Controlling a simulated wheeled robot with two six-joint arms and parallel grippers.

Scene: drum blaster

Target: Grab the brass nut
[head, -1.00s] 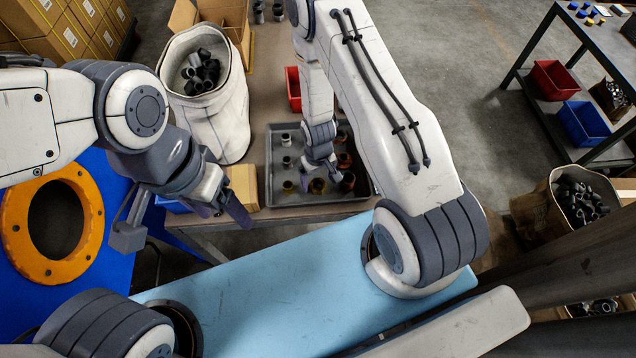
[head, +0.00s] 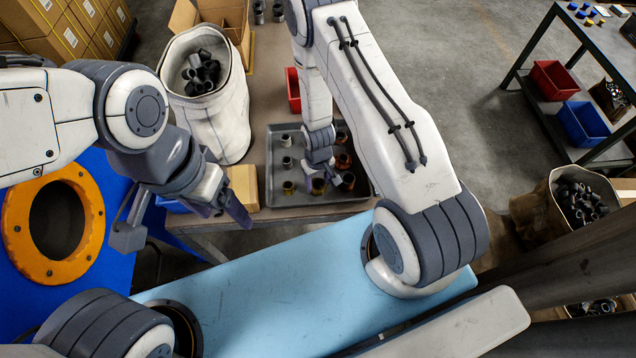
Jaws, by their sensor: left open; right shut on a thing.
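The brass nut (head: 318,187) is in the front row of the grey tray (head: 273,170), in the middle. My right gripper (head: 319,182) reaches down over it and is shut on it; the fingers partly hide the nut. I cannot tell whether the nut touches the tray floor. My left gripper (head: 184,222) is open and empty, to the left of the tray and in front of the white sack.
Other fittings stand close by in the tray: a brassy one (head: 289,187) to the left, a dark one (head: 347,181) to the right. A red bin (head: 292,90) is behind the tray. A white sack (head: 217,125) and cardboard box (head: 243,186) stand to the left.

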